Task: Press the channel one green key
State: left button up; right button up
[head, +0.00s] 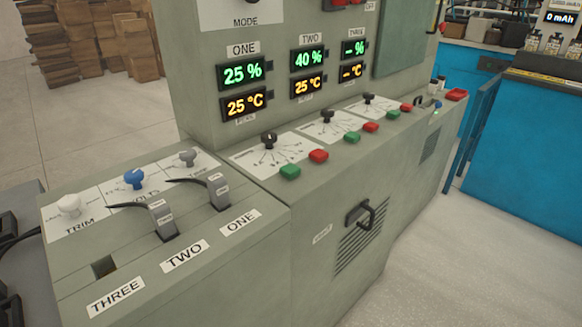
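The green key under the ONE display (241,73) is a small raised green button (290,171) on the console's sloped ledge. A red key (318,156) sits just to its right, and a black knob (268,139) on a white dial plate stands behind it. The ONE display reads 25 % in green above 25 °C in yellow. I see no gripper touching or near the green key. Neither of my grippers can be made out in the head view.
More green keys (352,137) and red keys (371,127) run along the ledge to the right. Two grey levers (161,221) rise from the left deck, behind labels. A black handle (363,213) protrudes from the front. Open floor (450,260) lies to the right.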

pick_arm(q)
grip_shut()
dwell(1.2)
